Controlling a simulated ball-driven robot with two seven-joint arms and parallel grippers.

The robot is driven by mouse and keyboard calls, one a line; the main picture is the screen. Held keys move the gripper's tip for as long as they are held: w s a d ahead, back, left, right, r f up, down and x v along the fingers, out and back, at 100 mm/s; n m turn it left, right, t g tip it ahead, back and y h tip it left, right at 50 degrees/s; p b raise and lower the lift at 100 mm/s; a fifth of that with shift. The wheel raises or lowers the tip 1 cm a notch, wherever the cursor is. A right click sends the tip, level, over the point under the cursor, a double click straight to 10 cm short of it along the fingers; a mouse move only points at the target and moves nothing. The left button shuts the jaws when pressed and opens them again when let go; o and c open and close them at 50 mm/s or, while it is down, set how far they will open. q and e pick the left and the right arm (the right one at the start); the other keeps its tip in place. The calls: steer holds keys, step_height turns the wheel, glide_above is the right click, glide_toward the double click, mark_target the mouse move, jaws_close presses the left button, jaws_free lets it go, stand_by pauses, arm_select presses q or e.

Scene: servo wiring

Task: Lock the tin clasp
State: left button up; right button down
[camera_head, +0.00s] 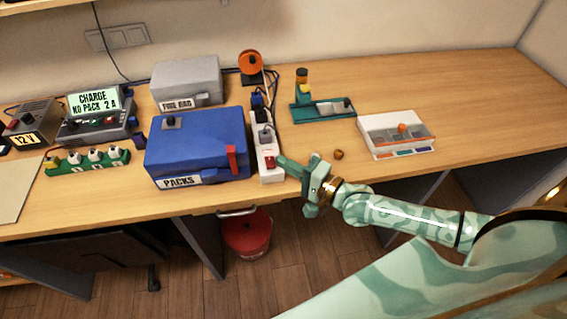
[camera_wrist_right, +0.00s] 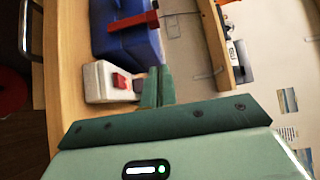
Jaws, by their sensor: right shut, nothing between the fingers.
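The blue tin (camera_head: 200,142) labelled PACKS stands near the front of the bench with its lid down. The wrist view shows the clasp (camera_wrist_right: 130,22) on the blue tin (camera_wrist_right: 140,48) at the top. My right gripper (camera_head: 283,162) is shut and empty, right of the tin by the power strip, apart from the clasp. Its fingers (camera_wrist_right: 157,86) are together in the wrist view. My left gripper is not in view.
The white power strip (camera_head: 267,158) with a red switch lies between the tin and my gripper. A grey box (camera_head: 187,82) stands behind the tin. A green socket row (camera_head: 88,162) is left. A parts tray (camera_head: 397,137) and a green stand (camera_head: 322,110) are right.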

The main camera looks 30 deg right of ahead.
mark_target(235, 147)
steer(key=x, duration=0.7)
steer(key=shift+w+a+b, duration=0.1)
steer(key=shift+w+b, duration=0.15)
steer(key=shift+b, duration=0.1)
steer(key=shift+w+a+p, duration=0.15)
steer(key=shift+w+a, duration=0.05)
steer(key=shift+a, duration=0.7)
steer(key=shift+w+a+p, duration=0.15)
steer(key=shift+w+a, duration=0.05)
steer(key=shift+a, duration=0.7)
